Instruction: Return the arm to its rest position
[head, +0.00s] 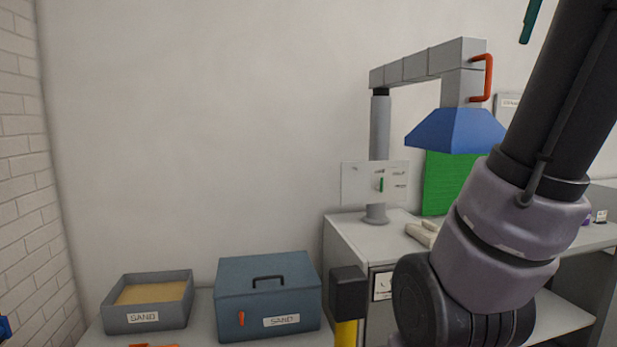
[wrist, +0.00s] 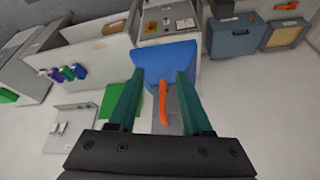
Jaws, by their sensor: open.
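My arm (head: 500,230) rises across the right side of the head view and leaves it at the top. Only a teal finger of my gripper (head: 530,20) shows there, at the top edge. In the wrist view both teal fingers of my gripper (wrist: 161,75) are spread apart with nothing held between them. The blue extraction hood (head: 456,130) with its red-orange handle (head: 488,78) hangs on a grey jointed arm. In the wrist view the handle (wrist: 163,103) appears between the fingers, but the head view shows the finger apart from it.
A grey cabinet (head: 345,235) stands under the hood, with a green panel (head: 440,180) behind. An open sand tray (head: 118,318) and a closed blue-grey sand box (head: 235,290) sit lower left. A black-topped yellow post (head: 348,290) stands before the cabinet. The wall above the boxes is clear.

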